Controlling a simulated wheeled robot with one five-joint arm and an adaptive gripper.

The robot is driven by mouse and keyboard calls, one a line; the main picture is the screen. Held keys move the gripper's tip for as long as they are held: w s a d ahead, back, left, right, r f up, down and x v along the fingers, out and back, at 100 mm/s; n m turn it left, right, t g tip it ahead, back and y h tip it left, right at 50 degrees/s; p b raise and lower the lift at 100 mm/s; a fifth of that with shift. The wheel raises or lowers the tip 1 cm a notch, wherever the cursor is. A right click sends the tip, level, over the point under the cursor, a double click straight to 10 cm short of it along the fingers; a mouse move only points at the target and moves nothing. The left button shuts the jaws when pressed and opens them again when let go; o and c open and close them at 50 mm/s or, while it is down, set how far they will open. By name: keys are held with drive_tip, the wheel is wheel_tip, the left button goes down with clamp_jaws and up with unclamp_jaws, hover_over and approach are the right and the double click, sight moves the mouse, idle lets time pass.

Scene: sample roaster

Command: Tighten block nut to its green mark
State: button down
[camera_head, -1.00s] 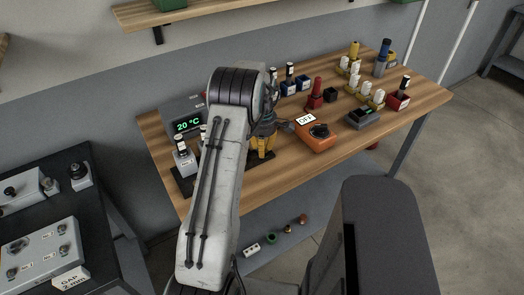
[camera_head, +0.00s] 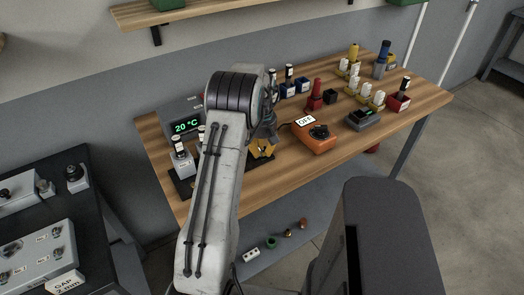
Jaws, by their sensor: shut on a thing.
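My gripper (camera_head: 263,148) is at the end of my raised arm, low over the wooden bench (camera_head: 345,152), left of the orange box marked OFF. Yellow-orange parts show at its tip. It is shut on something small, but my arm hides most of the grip. I cannot make out the block nut or its green mark in this view.
The orange OFF box (camera_head: 318,141) with a dark knob is just right of my gripper. A grey unit reading 20 °C (camera_head: 184,124) stands left of my arm. Several bottles and holders fill the bench's back and right. A grey GAP 2 mm panel (camera_head: 28,262) lies at lower left.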

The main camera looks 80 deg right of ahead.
sight(261, 149)
drive_tip(key=shift+w+a+f+m, duration=0.1)
drive_tip(key=shift+a+f+m, duration=0.15)
drive_tip(key=shift+m, duration=0.35)
drive_tip(key=c, duration=1.2)
unclamp_jaws()
drive_tip(key=shift+w+r, duration=0.1)
drive_tip(key=shift+d, duration=0.1)
drive_tip(key=shift+r, duration=0.1)
drive_tip(key=shift+d+r, duration=0.1)
drive_tip(key=shift+r, duration=0.45)
wheel_tip(261, 149, up, 11)
drive_tip(key=shift+f, duration=0.1)
